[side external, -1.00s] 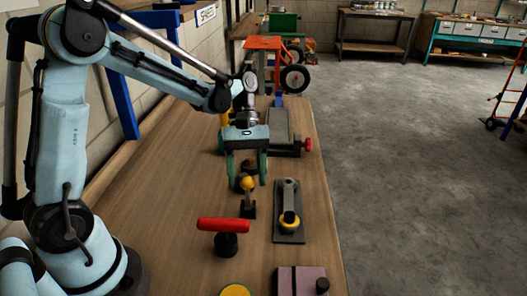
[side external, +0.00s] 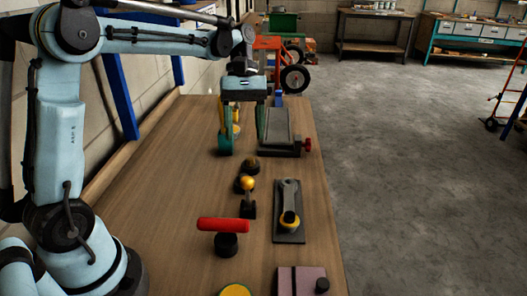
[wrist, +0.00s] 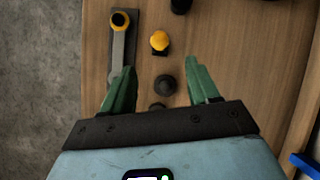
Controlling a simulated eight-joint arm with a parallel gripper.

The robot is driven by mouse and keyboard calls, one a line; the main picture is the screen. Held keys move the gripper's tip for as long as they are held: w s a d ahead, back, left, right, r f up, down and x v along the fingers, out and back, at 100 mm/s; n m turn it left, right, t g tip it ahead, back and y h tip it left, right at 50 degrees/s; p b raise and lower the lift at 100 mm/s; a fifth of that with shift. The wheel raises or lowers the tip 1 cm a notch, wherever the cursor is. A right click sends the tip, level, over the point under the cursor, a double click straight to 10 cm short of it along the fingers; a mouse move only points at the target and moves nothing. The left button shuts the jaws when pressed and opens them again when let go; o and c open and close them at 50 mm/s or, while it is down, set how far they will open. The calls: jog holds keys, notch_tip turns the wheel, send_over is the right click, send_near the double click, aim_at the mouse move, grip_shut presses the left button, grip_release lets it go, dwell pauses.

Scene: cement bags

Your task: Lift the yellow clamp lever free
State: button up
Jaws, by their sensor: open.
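My gripper (side external: 246,132) is open and empty, raised above the bench, fingers pointing down. In the side view, a yellow ball knob (side external: 247,183) tops a short black upright nearer the camera than my gripper. The same knob shows in the wrist view (wrist: 159,40), beyond the fingertips of my gripper (wrist: 158,66). A grey lever (side external: 288,196) with a yellow end (side external: 289,220) lies on a dark plate to its right. Another yellow part (side external: 236,117) at the back is partly hidden by my left finger. I cannot tell which is the clamp lever.
Dark round knobs (side external: 251,164) stand behind the yellow ball. A red-handled tool (side external: 223,225) stands nearer the camera. A grey vise-like block (side external: 282,128) with a red knob is at the back right. Bare wood (side external: 160,200) lies to the left.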

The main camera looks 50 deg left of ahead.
jog(key=t+y, duration=0.3)
jog(key=y, duration=0.2)
send_near(248, 178)
jog(key=f, duration=1.1)
jog(key=shift+s+a+f, duration=0.15)
jog(key=shift+s+f, duration=0.15)
grip_shut()
